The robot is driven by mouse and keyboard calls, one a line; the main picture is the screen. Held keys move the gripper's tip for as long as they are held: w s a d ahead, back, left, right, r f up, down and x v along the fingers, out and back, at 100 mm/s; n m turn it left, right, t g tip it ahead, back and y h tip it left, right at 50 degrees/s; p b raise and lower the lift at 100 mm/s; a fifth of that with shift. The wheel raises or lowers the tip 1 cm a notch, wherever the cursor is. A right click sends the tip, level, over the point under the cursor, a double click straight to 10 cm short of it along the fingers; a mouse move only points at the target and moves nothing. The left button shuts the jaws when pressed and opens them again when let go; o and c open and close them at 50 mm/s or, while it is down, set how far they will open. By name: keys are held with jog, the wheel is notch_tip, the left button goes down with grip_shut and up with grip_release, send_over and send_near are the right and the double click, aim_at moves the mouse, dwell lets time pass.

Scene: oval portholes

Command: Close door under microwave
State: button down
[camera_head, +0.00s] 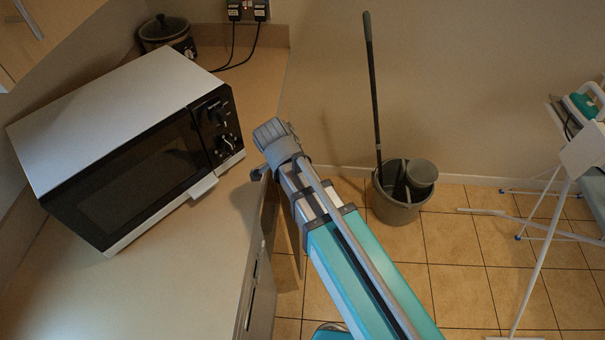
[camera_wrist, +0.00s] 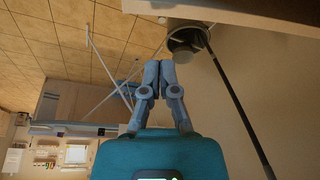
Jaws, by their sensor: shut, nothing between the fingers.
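The microwave (camera_head: 125,145) stands on the beige counter in the head view. Below the counter's right edge, the cabinet front (camera_head: 262,290) shows as a narrow, steep strip. A brown panel (camera_head: 288,255), apparently the cabinet door standing out from the front, shows beside my arm. My arm hides much of it, so its angle is unclear. My gripper (camera_wrist: 153,72) is shut and empty in the wrist view, with its two grey-blue fingers together. In the head view I cannot make out the fingers. A pale panel or edge (camera_wrist: 225,14) crosses the top of the wrist view.
A grey bucket (camera_head: 398,205) with a mop stands by the wall; it also shows in the wrist view (camera_wrist: 184,50). An ironing board (camera_head: 590,190) with white legs stands at the right. Tiled floor between them is mostly clear. A slow cooker (camera_head: 166,35) sits behind the microwave.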

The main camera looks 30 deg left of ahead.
jog(key=shift+s+a+r+p, duration=0.2)
jog(key=shift+r+p, duration=0.2)
jog(key=shift+r, duration=0.25)
jog(key=shift+w, duration=0.1)
jog(key=w+d+f+n+g+y+b, duration=0.1)
jog(key=w+d+f+n+g, duration=0.3)
jog(key=d, duration=1.4)
jog(key=w+d+r+n+t+y+b, duration=0.15)
jog(key=w+d, duration=0.45)
jog(key=d, duration=1.2)
jog(key=s+a+f+m+g+y+b, duration=0.1)
jog(key=a+f+m+g+y+b, duration=0.2)
jog(key=a+f+b, duration=0.6)
jog(key=s+a+f+m+g+y+b, duration=0.1)
jog(key=a+f+m+g+y+b, duration=0.2)
jog(key=a+f+b, duration=0.7)
jog(key=shift+s+a+f+m+y+b, duration=0.25)
jog(key=shift+a+m+b, duration=0.4)
jog(key=shift+a+b, duration=1.75)
